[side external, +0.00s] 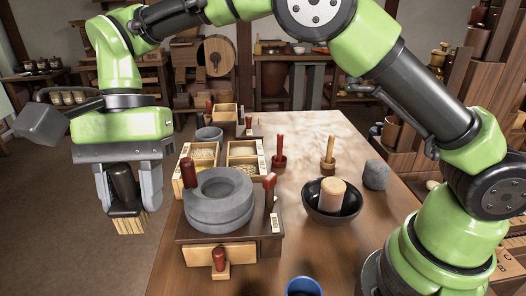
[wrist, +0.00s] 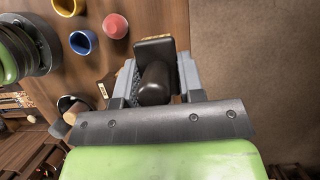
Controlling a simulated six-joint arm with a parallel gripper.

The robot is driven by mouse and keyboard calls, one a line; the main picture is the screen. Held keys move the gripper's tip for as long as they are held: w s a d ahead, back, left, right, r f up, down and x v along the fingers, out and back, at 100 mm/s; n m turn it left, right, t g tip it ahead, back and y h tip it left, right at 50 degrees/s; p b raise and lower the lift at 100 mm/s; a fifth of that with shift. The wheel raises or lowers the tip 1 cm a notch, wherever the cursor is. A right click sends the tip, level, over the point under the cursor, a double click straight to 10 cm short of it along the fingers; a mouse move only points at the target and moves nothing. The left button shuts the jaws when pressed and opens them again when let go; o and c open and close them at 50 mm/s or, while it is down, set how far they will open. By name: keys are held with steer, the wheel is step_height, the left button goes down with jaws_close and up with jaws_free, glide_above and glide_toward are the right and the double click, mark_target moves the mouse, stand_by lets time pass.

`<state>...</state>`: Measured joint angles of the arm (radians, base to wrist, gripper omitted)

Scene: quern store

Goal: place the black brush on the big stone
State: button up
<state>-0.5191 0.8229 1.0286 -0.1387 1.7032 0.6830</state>
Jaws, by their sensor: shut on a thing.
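The black brush (side external: 124,186) has a dark rounded handle and pale bristles that point down. My gripper (side external: 126,200) is shut on it and holds it in the air at the left, beyond the table's left edge. The brush also shows between the fingers in the wrist view (wrist: 155,80). The big stone (side external: 219,197) is a grey round quern with a hollow top. It sits on a dark wooden stand to the right of my gripper. A brown-red handle stands at its left side. The stone is not clearly visible in the wrist view.
A black bowl (side external: 318,214) with a pale wooden cylinder, a small grey stone (side external: 376,174) and a blue cup (side external: 303,287) stand right of the quern. Grain boxes (side external: 243,151) stand behind it. A red-handled peg (side external: 269,193) rises at the stand's right.

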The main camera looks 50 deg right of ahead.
steer(key=w+d, duration=0.3)
steer(key=d, duration=0.7)
steer(key=w+d, duration=0.3)
steer(key=d, duration=0.6)
glide_above(379, 165)
steer(key=f, duration=1)
steer(key=shift+w+d+f, duration=0.25)
steer(key=shift+w+d, duration=0.1)
steer(key=shift+d, duration=0.05)
steer(key=shift+f, duration=2)
steer(key=shift+f, duration=0.1)
